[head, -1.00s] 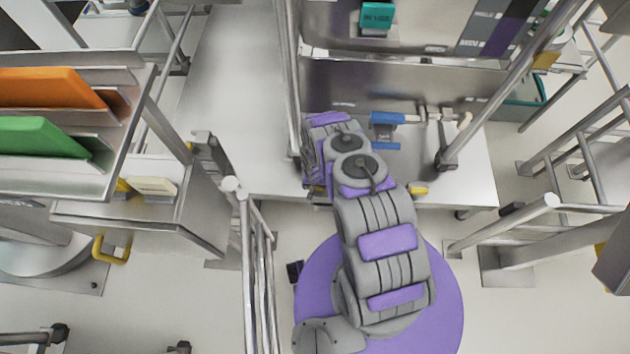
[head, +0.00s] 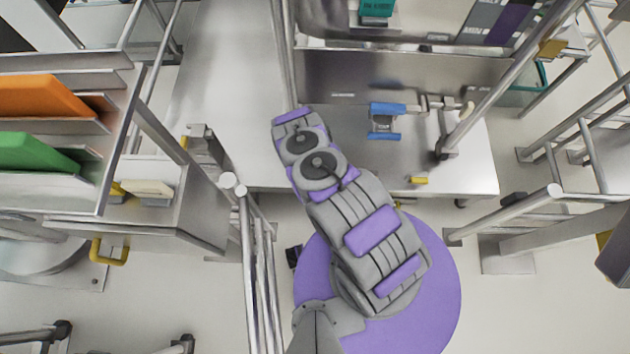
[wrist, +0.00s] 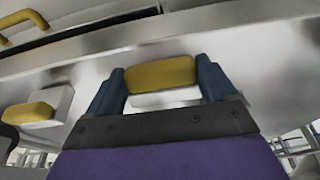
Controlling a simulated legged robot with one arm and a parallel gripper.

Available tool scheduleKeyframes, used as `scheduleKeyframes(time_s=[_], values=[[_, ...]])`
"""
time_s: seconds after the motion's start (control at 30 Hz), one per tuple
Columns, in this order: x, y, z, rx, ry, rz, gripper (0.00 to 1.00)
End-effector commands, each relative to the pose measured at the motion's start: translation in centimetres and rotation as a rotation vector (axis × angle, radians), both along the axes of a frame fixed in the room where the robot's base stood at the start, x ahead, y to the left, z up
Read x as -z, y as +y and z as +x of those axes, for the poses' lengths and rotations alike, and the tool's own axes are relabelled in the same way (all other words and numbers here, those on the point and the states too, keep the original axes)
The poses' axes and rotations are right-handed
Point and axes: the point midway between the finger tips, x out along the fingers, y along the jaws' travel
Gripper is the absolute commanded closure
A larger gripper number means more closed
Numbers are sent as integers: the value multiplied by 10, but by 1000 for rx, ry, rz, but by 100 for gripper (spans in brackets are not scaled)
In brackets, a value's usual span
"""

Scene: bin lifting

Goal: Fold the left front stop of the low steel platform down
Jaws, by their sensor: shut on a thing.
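The low steel platform (head: 225,90) spans the middle of the head view. One yellow stop (head: 420,181) shows on its front edge, right of my arm. The left front stop is not visible in the head view, where my arm covers part of that edge. In the wrist view my gripper (wrist: 160,82) has its two dark blue fingers closed on the ends of a yellow block (wrist: 160,72), which appears to be the left stop. A pale steel surface lies behind it. My gripper's fingers are hidden in the head view.
A blue-handled fixture (head: 385,120) stands on the platform, right of my arm. A steel post rises beside the arm's far end. Rails (head: 255,260) and a shelf cart (head: 130,215) stand left. Another yellow block (wrist: 28,115) is left of my gripper in the wrist view.

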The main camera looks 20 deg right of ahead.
Motion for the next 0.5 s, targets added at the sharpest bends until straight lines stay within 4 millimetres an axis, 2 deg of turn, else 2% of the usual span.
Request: scheduleKeyframes(time_s=[0.1,0.5], values=[[2,8,-3,-11,-28,0,69],[-1,7,-5,-17,-109,-44,70]])
